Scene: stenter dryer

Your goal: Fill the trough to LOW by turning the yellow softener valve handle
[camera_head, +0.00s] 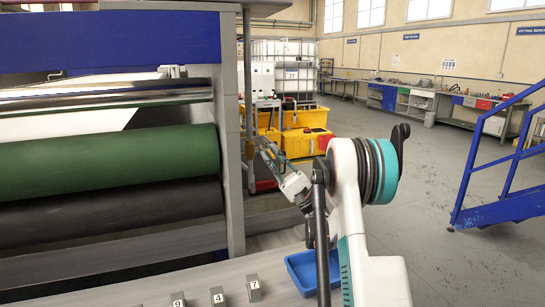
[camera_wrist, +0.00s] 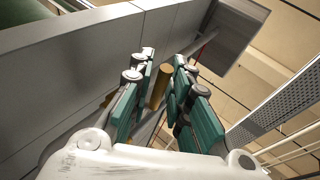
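My gripper (camera_head: 266,148) reaches out beside the grey end frame of the roller machine in the head view. In the wrist view its teal-padded fingers (camera_wrist: 165,62) are apart. A short yellow-brown cylinder (camera_wrist: 159,88) shows in the gap between them. It may be the softener valve handle, but I cannot tell for sure, nor whether the fingers touch it.
The machine's grey end frame (camera_head: 229,140) stands close left of my gripper, with a green roller (camera_head: 110,160) and a black roller (camera_head: 110,215). Yellow bins (camera_head: 303,143) stand behind. A blue tray (camera_head: 302,275) lies below my arm. Open floor is to the right, before blue stairs (camera_head: 500,208).

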